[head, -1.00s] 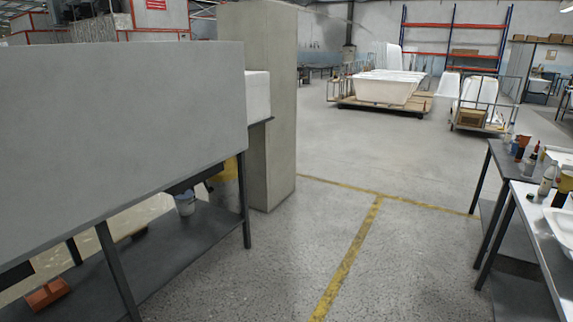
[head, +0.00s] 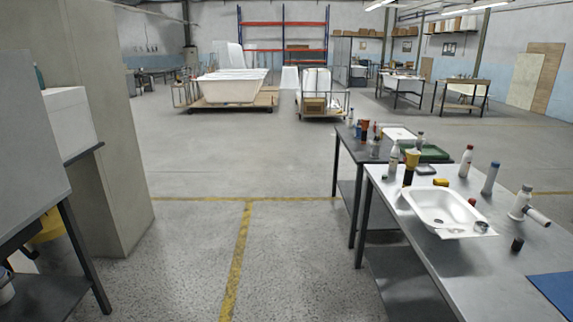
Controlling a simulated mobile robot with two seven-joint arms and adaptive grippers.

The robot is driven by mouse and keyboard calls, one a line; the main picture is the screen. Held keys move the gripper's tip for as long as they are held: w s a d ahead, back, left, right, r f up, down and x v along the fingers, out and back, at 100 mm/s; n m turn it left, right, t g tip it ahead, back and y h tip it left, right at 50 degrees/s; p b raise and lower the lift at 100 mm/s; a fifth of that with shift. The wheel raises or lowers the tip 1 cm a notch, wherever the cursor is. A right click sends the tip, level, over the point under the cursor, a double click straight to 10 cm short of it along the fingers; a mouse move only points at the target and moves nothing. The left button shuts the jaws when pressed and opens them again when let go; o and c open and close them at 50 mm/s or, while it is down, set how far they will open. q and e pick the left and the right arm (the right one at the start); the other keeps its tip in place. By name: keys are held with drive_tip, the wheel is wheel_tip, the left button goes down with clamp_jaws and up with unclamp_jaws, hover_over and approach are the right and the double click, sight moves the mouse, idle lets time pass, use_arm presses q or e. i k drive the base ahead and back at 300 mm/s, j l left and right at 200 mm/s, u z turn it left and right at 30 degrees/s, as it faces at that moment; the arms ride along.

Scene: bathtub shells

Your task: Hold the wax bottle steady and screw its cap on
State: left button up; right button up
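Several bottles stand on the metal workbench (head: 425,230) at the right, too small to tell which is the wax bottle. One is a white bottle (head: 394,160) near the bench's left edge. Another is a white bottle with a red cap (head: 466,162) behind the white basin (head: 446,210). A grey-blue bottle (head: 490,178) stands right of it. A small red piece (head: 472,202) and a small dark piece (head: 517,244) lie on or by the basin and bench; I cannot tell whether either is a cap. Neither of my grippers is in view.
A darker table (head: 350,150) with more bottles and a green tray (head: 425,152) stands behind the bench. A concrete pillar (head: 95,120) and grey panel (head: 25,150) are at the left. Open floor with yellow lines (head: 238,260) lies between. Tubs on a cart (head: 232,88) stand far back.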

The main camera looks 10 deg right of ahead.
sight(395, 152)
drive_tip(key=i+z, duration=0.3)
drive_tip(key=i, duration=1.15)
drive_tip(key=i+u, duration=0.15)
drive_tip(key=i, duration=0.55)
drive_tip(key=i+u, duration=0.15)
drive_tip(key=i, duration=0.6)
drive_tip(key=i+l+u, duration=0.15)
drive_tip(key=i, duration=0.55)
drive_tip(key=j+z, duration=0.1)
drive_tip(key=z, duration=3.2)
